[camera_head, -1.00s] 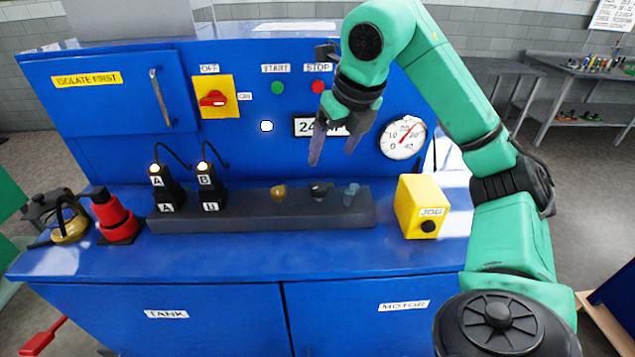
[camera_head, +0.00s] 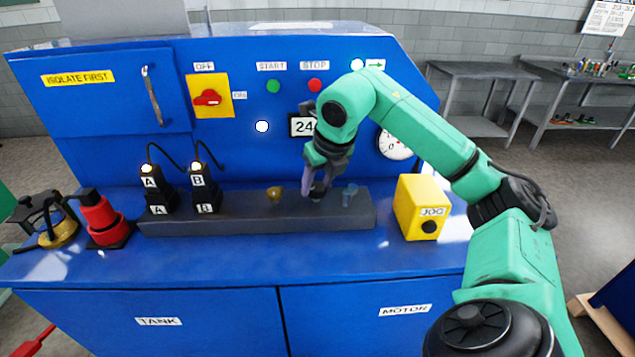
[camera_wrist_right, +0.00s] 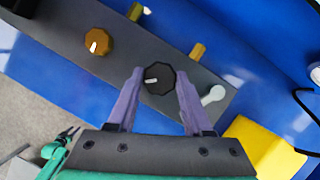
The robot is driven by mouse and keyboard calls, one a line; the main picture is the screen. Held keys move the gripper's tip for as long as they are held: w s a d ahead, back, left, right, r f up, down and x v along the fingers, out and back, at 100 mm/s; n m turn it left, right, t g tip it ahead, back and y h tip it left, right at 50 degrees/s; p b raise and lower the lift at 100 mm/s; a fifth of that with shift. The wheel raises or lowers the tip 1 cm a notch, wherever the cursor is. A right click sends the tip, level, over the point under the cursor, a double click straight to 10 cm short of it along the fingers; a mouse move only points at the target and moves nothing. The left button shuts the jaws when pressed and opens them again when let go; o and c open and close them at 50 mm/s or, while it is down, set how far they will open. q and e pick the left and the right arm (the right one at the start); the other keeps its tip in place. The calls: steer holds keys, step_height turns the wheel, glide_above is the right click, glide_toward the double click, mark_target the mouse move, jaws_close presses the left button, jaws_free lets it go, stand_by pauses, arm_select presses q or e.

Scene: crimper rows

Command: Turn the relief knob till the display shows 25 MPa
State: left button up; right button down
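The black knob (camera_wrist_right: 159,78) with a white pointer sits on the dark valve block (camera_head: 240,220). I take it as the relief knob; no label on it is readable. My right gripper (camera_head: 315,196) is down at this knob. In the right wrist view its open fingers (camera_wrist_right: 160,74) stand on either side of the knob, with a gap visible. The display (camera_head: 303,126) shows "24"; the arm hides the rest. The dial gauge (camera_head: 394,146) is partly hidden too. My left gripper (camera_wrist_right: 66,136) seems to show small in the right wrist view's lower left; its opening is unclear.
A gold knob (camera_head: 274,194) stands left of the black knob and a grey-blue lever (camera_head: 349,194) right of it. Black plugs A (camera_head: 157,188) and B (camera_head: 204,188) are on the block's left. A yellow JOG box (camera_head: 420,207) stands to the right. The bench front is clear.

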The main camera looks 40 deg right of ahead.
steer(key=shift+r+m+p, duration=0.2)
steer(key=shift+m+p, duration=0.1)
steer(key=shift+p, duration=0.25)
steer(key=shift+a+m+h+p, duration=0.1)
steer(key=shift+m+h+p, duration=0.2)
steer(key=shift+m+p, duration=0.1)
steer(key=shift+f, duration=0.1)
steer(key=shift+f+m, duration=0.1)
steer(key=shift+m, duration=0.2)
steer(key=shift+c, duration=1.5)
jaws_free()
